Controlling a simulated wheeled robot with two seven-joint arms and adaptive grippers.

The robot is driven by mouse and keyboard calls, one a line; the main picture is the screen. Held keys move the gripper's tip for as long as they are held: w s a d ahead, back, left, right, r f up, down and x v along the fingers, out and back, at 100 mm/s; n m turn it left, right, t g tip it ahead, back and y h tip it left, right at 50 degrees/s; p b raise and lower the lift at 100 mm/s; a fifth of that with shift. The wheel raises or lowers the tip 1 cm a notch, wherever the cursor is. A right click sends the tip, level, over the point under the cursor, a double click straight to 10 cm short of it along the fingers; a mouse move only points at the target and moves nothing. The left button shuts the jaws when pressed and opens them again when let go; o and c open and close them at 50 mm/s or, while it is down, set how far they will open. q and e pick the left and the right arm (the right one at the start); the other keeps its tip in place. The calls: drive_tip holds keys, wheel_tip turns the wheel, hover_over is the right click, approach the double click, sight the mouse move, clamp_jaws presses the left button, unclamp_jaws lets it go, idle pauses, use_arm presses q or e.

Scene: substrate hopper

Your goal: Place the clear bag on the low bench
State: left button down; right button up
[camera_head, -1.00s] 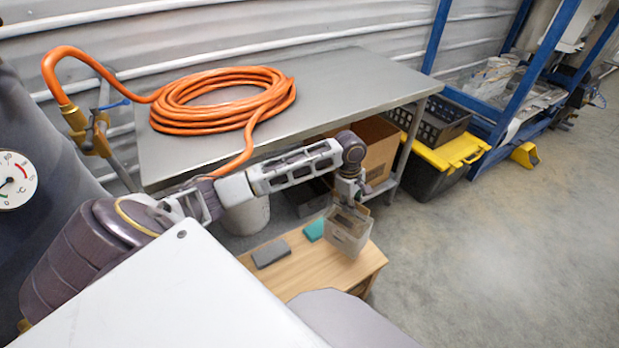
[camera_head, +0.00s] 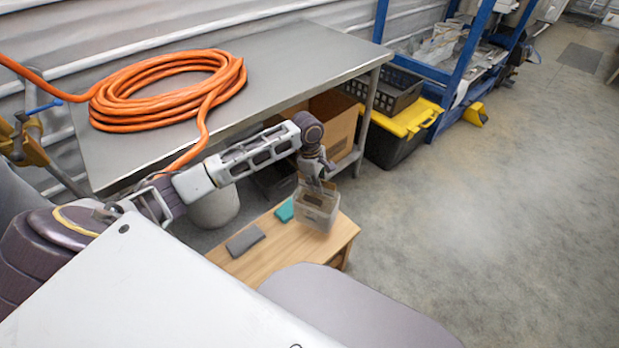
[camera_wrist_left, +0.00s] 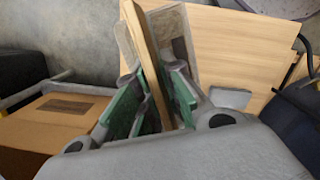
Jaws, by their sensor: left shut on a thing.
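The clear bag (camera_head: 317,211), a boxy see-through bag with a tan upper edge, hangs upright from my left gripper (camera_head: 315,181). In the left wrist view the green-padded fingers (camera_wrist_left: 152,82) are shut on the bag's tan top strip (camera_wrist_left: 150,50); the greyish body (camera_wrist_left: 180,38) shows behind. The low bench (camera_head: 262,263) is light wood, and the bag is over its right end. I cannot tell whether the bag's bottom touches it. The bench top also shows in the left wrist view (camera_wrist_left: 240,50). My right gripper is not in view.
A dark grey block (camera_head: 245,241) and a teal block (camera_head: 285,210) lie on the low bench. Behind stands a metal table (camera_head: 290,65) with a coiled orange hose (camera_head: 160,90). A yellow-lidded bin (camera_head: 408,120) is at its right. The floor at right is clear.

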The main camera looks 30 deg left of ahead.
sight(316, 199)
use_arm(q)
drive_tip(key=shift+w+f+b, duration=0.1)
drive_tip(key=shift+f+b, duration=0.35)
drive_tip(key=shift+f, duration=1.55)
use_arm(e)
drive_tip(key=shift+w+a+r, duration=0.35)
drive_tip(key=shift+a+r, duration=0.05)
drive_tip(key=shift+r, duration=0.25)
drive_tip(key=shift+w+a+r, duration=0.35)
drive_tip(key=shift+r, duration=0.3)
use_arm(q)
drive_tip(key=shift+f, duration=0.15)
wheel_tip(316, 199, down, 3)
drive_tip(key=shift+r+b, duration=0.1)
drive_tip(key=shift+b, duration=0.4)
drive_tip(key=shift+f, duration=0.55)
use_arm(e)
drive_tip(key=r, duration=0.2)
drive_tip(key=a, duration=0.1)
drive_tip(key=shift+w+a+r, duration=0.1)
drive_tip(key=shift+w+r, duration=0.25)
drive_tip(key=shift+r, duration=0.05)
